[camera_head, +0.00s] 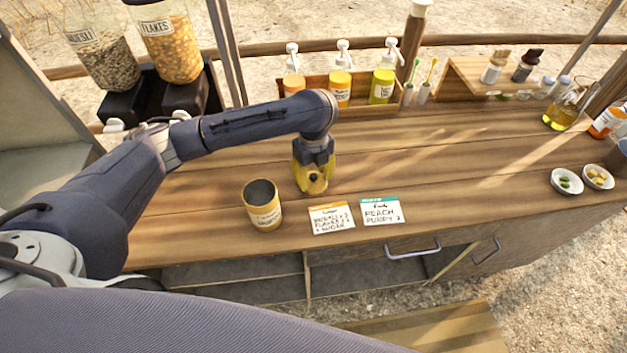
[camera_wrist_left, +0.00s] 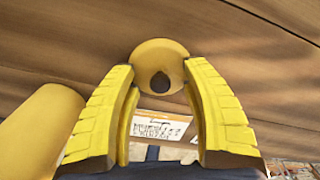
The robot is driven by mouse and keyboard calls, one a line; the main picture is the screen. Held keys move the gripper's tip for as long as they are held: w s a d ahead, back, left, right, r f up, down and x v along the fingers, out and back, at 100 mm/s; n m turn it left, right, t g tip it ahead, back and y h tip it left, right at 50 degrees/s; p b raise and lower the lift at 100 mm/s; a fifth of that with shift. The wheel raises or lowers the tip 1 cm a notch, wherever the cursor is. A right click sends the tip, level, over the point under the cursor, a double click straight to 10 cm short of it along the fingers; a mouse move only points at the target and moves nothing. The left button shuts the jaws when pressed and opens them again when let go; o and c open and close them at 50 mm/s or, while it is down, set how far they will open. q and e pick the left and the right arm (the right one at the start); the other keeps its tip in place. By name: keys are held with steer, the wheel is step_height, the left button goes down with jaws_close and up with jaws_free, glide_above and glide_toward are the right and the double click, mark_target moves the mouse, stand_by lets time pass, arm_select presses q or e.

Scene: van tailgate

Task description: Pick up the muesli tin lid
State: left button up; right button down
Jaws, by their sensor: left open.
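The muesli tin lid (camera_wrist_left: 152,54) is a round yellow disc with a dark knob. In the left wrist view it lies on the wooden counter just beyond and between the fingertips. My left gripper (camera_head: 314,176) has yellow fingers, is open and points down over the lid, which it largely hides in the head view. I cannot tell whether the fingers touch the lid. An open yellow tin (camera_head: 262,216) with a pale label stands upright to the left of the gripper; its side also shows in the left wrist view (camera_wrist_left: 38,132). My right gripper is out of view.
Two label cards, one orange-topped (camera_head: 331,218) and one green-topped (camera_head: 382,211), lie right of the tin near the front edge. Pump bottles (camera_head: 340,88) stand in a wooden rack behind. Dispensers (camera_head: 172,48) are at back left. Small bowls (camera_head: 566,182) sit far right. The middle-right counter is clear.

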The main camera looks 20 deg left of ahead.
arm_select(q)
jaws_close()
steer(key=shift+r, duration=0.2)
stand_by(0.5)
